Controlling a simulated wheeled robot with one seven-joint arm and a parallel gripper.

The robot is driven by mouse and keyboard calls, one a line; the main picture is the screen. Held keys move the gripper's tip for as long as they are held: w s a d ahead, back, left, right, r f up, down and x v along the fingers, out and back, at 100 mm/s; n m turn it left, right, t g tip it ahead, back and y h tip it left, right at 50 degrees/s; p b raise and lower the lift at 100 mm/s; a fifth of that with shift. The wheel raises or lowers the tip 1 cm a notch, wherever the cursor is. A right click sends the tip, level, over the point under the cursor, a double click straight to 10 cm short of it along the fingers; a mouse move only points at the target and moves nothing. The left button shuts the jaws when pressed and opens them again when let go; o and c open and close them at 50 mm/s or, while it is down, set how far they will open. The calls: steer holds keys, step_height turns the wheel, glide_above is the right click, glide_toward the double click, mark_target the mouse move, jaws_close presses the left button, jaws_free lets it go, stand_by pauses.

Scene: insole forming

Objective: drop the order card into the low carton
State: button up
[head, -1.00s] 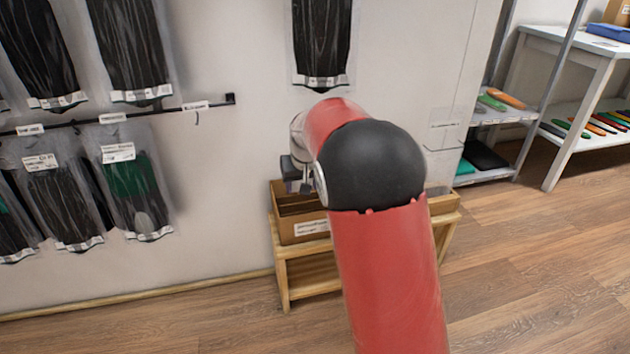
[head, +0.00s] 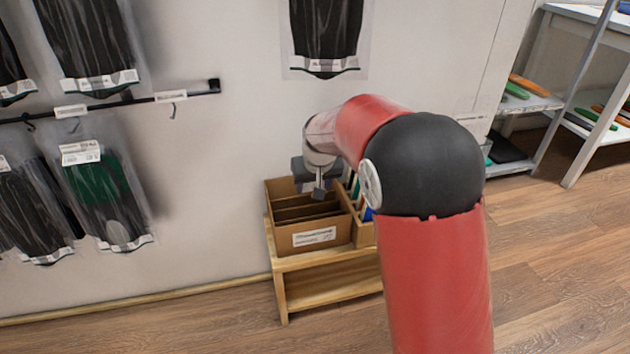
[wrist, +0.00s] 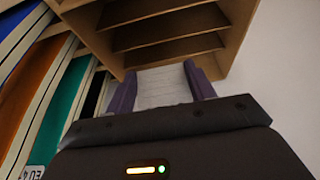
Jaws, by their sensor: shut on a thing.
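The low carton (head: 315,238) is an open brown box with inner dividers and a white front label. It stands on a low wooden bench against the wall. My gripper (head: 319,192) is above its open top in the head view. The carton's divided inside (wrist: 165,50) fills the top of the wrist view, beyond the fingers. In the wrist view my gripper (wrist: 159,70) is shut on the white order card (wrist: 162,88), which shows between its two purple fingers. The card cannot be made out in the head view, and whether its far edge is inside the carton cannot be told.
A second box with blue, orange and green upright files (wrist: 62,90) stands right beside the carton; my arm partly hides it in the head view. The wooden bench (head: 330,283) holds both. Bagged goods (head: 100,195) hang on the left wall. Shelves (head: 530,105) stand at right.

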steer(key=shift+f, duration=0.7)
steer(key=o, duration=1.1)
steer(key=shift+p+v, duration=0.35)
steer(key=shift+v, duration=3.6)
